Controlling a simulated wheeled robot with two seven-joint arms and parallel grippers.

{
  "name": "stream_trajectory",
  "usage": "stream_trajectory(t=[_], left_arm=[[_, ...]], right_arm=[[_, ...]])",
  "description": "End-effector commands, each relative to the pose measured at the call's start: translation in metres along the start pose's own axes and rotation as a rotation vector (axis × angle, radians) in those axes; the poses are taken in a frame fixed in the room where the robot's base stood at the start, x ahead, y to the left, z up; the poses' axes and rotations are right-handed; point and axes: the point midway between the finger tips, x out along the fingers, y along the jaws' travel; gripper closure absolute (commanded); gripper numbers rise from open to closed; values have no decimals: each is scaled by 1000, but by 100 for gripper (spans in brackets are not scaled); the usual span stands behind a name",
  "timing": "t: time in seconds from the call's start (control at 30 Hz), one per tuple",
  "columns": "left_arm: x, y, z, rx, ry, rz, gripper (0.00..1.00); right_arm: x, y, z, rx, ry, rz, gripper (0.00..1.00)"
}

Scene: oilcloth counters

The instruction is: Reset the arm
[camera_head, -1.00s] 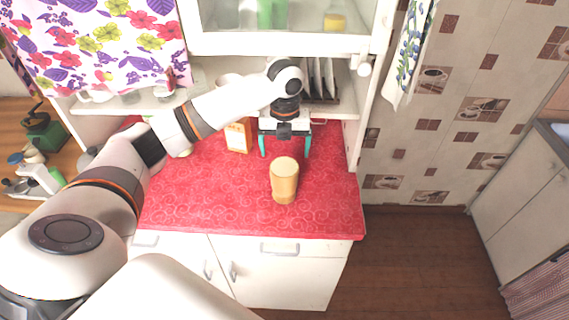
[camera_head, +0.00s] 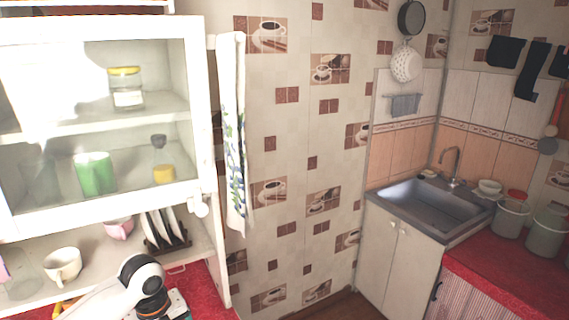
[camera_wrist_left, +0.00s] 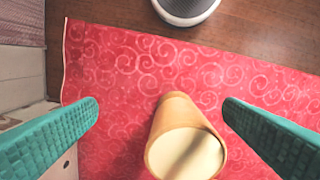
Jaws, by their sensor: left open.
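My left arm comes in at the bottom left of the head view, and its wrist (camera_head: 146,290) shows at the lower edge. The fingertips are out of that view. In the left wrist view my left gripper (camera_wrist_left: 160,120) is open, with its two teal fingers wide apart. A tan cylindrical container with a pale top (camera_wrist_left: 187,150) stands between and below the fingers, apart from both. The gripper holds nothing. My right gripper is not in view.
The red patterned counter (camera_wrist_left: 110,70) carries the container. A glass-front cabinet (camera_head: 110,215) stands above it, with a cup (camera_head: 62,265) and a plate rack (camera_head: 165,235) on the shelf. A sink (camera_head: 430,205) is at the right. A tiled wall (camera_head: 290,150) lies between.

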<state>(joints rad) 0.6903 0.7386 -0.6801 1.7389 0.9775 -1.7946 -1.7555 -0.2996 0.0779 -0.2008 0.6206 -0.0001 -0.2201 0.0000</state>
Motion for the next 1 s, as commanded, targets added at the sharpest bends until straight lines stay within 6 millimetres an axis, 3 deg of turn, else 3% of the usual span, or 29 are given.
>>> stream_trajectory(t=[0.03, 0.13, 0.27, 0.4, 0.6, 1.0], left_arm=[[23, 5, 30, -75, -17, 23, 10], [50, 10, 76, -288, -32, 83, 10], [73, 6, 129, -620, -74, 163, 10], [84, -12, 172, -1035, -127, 230, 10], [85, -48, 200, -1522, -155, 275, 10], [77, -117, 221, -2141, -109, 315, 10]], right_arm=[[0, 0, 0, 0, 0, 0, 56], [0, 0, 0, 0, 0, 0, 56], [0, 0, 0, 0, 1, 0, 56], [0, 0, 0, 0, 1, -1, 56], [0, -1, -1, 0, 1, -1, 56], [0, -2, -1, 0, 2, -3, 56]])
